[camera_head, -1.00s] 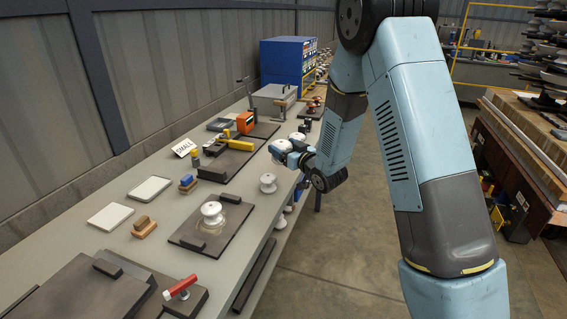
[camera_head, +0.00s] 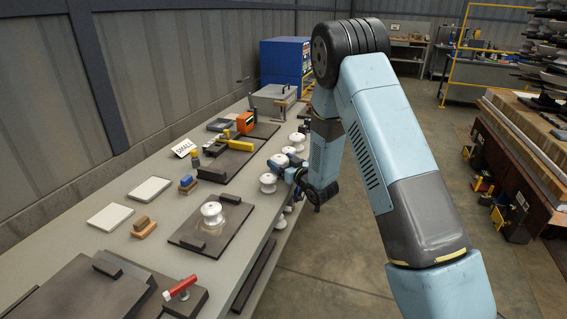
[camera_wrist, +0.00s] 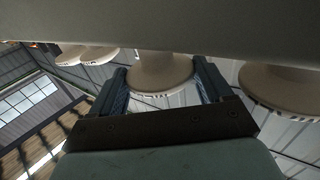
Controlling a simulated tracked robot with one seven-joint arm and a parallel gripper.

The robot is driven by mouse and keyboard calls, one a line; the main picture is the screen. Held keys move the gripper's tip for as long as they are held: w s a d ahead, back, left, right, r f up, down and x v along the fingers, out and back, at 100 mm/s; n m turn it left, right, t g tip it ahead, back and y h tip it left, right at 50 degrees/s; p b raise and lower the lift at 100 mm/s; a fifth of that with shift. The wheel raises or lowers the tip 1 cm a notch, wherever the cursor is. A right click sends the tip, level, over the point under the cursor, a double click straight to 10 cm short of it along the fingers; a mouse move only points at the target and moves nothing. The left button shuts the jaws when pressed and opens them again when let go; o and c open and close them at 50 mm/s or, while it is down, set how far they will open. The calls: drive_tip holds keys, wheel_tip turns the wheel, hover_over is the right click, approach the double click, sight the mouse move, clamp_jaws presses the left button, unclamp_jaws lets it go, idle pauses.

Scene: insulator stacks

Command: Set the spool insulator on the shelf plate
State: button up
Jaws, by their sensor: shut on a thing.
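My gripper (camera_head: 285,166) is at the right edge of the long bench, its fingers around a white spool insulator (camera_head: 278,161). In the wrist view the two blue-grey fingers (camera_wrist: 163,88) stand on either side of this insulator (camera_wrist: 160,70), shut on it. A pale surface crosses the top of that view and hides the insulator's far end; I cannot tell whether it is lifted. Another white insulator (camera_head: 267,183) stands nearer, and others (camera_head: 297,140) farther along. One insulator (camera_head: 212,211) stands upright on a dark plate (camera_head: 187,229) with dark blocks. I cannot tell which surface is the shelf plate.
In the wrist view neighbouring insulators flank the held one, at left (camera_wrist: 88,54) and right (camera_wrist: 283,84). A red-handled tool (camera_head: 180,287) lies in front. The floor right of the bench (camera_head: 340,255) is clear.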

drive_tip(key=shift+f, duration=0.1)
drive_tip(key=o, duration=1.3)
drive_tip(key=shift+a, duration=0.1)
drive_tip(key=v, duration=1.4)
drive_tip(key=shift+r, duration=0.3)
